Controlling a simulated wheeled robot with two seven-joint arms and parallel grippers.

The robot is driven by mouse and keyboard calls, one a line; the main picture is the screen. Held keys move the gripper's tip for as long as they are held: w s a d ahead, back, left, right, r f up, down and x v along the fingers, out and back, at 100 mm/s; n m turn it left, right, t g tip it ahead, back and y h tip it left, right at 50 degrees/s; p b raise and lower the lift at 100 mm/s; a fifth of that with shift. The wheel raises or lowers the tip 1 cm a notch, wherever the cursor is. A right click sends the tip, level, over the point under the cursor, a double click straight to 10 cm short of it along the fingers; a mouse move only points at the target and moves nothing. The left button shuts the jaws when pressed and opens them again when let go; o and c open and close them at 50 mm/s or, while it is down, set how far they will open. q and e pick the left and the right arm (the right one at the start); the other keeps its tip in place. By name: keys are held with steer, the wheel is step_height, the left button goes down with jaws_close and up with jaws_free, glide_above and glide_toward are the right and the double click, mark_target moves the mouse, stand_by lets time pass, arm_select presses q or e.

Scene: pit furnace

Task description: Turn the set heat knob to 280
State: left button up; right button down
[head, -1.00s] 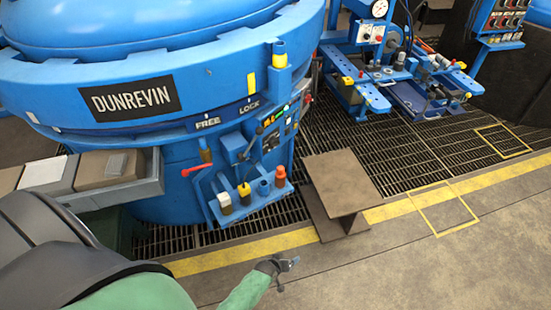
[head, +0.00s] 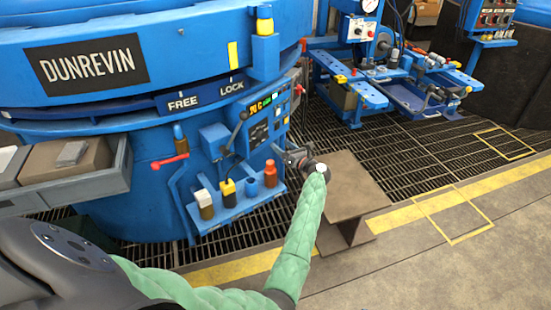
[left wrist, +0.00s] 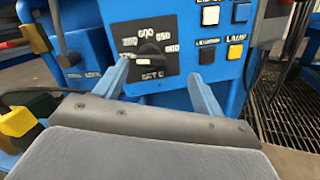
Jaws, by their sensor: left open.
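The set heat knob (left wrist: 150,50) is a round black knob with a pale mark, on a dark dial plate with white numbers around it and a label below. It sits on the blue control panel (left wrist: 223,65), which also shows in the head view (head: 257,128). My left gripper (left wrist: 160,74) is open, with one finger on each side just below the knob and nothing between them. I cannot tell whether either finger touches the panel. In the head view my left gripper (head: 293,157) is beside the panel's lower right side. My right gripper is out of view.
Several square buttons are on the panel right of the dial, including a yellow one (left wrist: 235,51). A blue shelf (head: 236,207) with bottles juts out below the panel. Grating lies around the furnace.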

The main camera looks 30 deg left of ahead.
mark_target(263, 137)
arm_select(q)
steer(key=shift+w+a+f+n+g+h+b, duration=0.15)
steer(key=shift+a+n+g, duration=0.45)
steer(key=shift+a, duration=0.85)
steer(key=shift+w+a+f+n+g+h+b, duration=0.1)
steer(key=shift+a+n+g, duration=0.45)
steer(key=shift+a, duration=0.9)
steer(key=shift+w+a+f+n+g+h+b, duration=0.15)
steer(key=shift+a+n+g, duration=0.2)
steer(key=shift+a+n, duration=0.75)
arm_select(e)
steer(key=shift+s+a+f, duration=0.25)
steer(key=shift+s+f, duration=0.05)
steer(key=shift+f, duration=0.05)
arm_select(q)
steer(key=shift+s+a+r+m, duration=0.1)
steer(key=shift+a+m, duration=0.25)
steer(key=shift+c, duration=0.2)
steer(key=c, duration=1)
